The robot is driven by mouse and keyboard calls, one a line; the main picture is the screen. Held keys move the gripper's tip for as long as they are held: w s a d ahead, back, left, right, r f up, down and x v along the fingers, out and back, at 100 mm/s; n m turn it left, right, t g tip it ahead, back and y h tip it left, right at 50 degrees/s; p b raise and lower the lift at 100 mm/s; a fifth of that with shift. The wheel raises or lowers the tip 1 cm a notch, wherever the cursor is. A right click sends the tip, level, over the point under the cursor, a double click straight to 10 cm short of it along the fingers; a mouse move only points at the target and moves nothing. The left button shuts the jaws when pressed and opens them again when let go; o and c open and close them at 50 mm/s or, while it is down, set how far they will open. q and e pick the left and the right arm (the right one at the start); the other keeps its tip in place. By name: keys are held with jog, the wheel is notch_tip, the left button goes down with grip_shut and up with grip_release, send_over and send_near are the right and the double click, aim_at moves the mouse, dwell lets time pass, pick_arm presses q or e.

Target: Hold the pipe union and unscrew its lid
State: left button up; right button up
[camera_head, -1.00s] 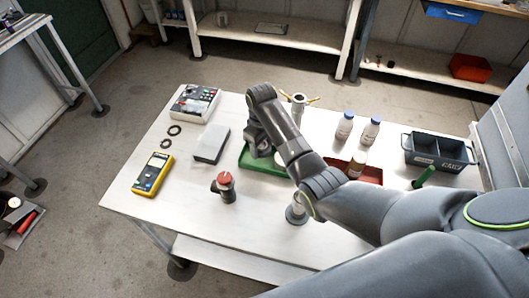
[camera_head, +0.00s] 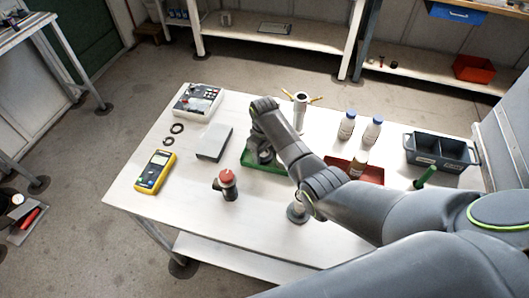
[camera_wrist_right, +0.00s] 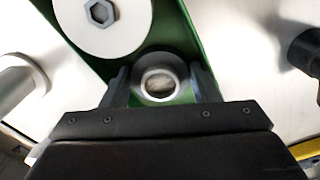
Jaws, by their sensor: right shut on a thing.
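A round grey fitting with an open bore (camera_wrist_right: 158,83), which looks like the pipe union, sits between the fingers of my right gripper in the wrist view. My right gripper (camera_head: 262,157) is shut on it, over the green tray (camera_head: 247,161). I cannot tell its lid apart from its body. A white disc with a hexagonal centre (camera_wrist_right: 102,18) lies on the same green tray, just beyond the fitting. In the head view my arm hides most of the tray. My left gripper is not in view.
Two white bottles (camera_head: 347,126), a red tray (camera_head: 372,174) and a dark divided bin (camera_head: 440,151) stand right. The front left tabletop is clear.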

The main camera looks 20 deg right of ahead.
aim_at(264, 153)
jog(key=shift+s+f, duration=0.35)
jog(key=shift+f, duration=0.1)
jog(key=o, duration=0.8)
jog(key=shift+f, duration=0.15)
jog(key=shift+a+r, duration=0.1)
jog(key=shift+r, duration=0.4)
jog(key=r, duration=1.2)
jog(key=shift+w+r, duration=0.2)
jog(key=shift+w, duration=0.05)
